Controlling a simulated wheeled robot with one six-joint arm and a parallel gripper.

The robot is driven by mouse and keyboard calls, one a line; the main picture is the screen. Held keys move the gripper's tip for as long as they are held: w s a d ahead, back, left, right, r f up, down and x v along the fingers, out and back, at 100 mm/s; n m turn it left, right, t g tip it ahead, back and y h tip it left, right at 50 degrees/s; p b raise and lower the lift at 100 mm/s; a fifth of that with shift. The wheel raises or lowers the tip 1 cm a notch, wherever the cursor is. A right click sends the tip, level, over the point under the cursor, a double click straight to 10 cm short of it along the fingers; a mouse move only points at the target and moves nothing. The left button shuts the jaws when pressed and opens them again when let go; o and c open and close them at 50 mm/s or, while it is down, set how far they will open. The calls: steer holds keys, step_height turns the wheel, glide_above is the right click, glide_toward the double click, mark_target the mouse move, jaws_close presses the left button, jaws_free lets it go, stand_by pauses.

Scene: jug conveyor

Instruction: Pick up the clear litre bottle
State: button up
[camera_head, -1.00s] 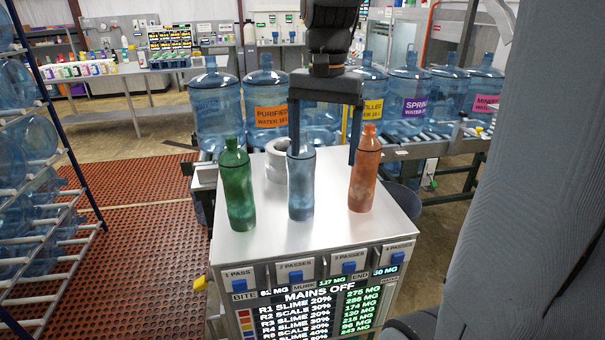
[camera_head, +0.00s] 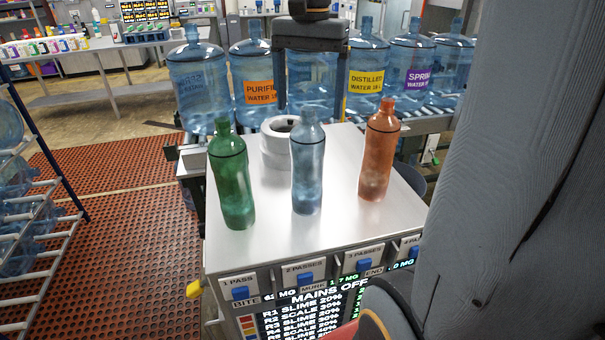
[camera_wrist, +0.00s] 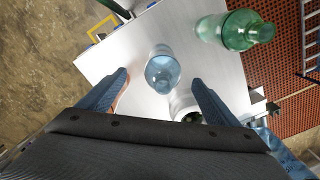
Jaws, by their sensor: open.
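The clear, bluish bottle (camera_head: 307,170) stands upright on the steel bench top (camera_head: 265,245), between a green bottle (camera_head: 233,185) and an orange bottle (camera_head: 378,155). My gripper (camera_head: 311,112) is open and empty above and behind the bottles, its fingers either side of the clear bottle's top in the picture. In the wrist view, the clear bottle (camera_wrist: 162,72) shows from above, between and just beyond the open fingertips of my gripper (camera_wrist: 159,82). I see no contact. The green bottle (camera_wrist: 240,32) is at the upper right; the orange one is mostly hidden behind the left finger.
A white ring-shaped vessel (camera_head: 276,145) stands behind the clear bottle, close to it. Large blue water jugs (camera_head: 198,85) line the conveyor behind. Blue switches (camera_head: 306,278) and a display (camera_head: 310,310) are on the bench front. The bench top before the bottles is clear.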

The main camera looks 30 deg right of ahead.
mark_target(305, 114)
steer(key=f+b, duration=0.1)
steer(key=w+f+b, duration=0.2)
steer(key=f, duration=0.1)
steer(key=shift+d, duration=0.1)
steer(key=shift+s+d+f+p, duration=0.15)
steer(key=shift+f+p, duration=0.5)
steer(key=shift+f, duration=1.3)
steer(key=shift+s+d+f+p, duration=0.1)
steer(key=shift+f+p, duration=0.5)
steer(key=shift+f, duration=1.3)
steer(key=c, duration=1.8)
steer(key=shift+r, duration=0.1)
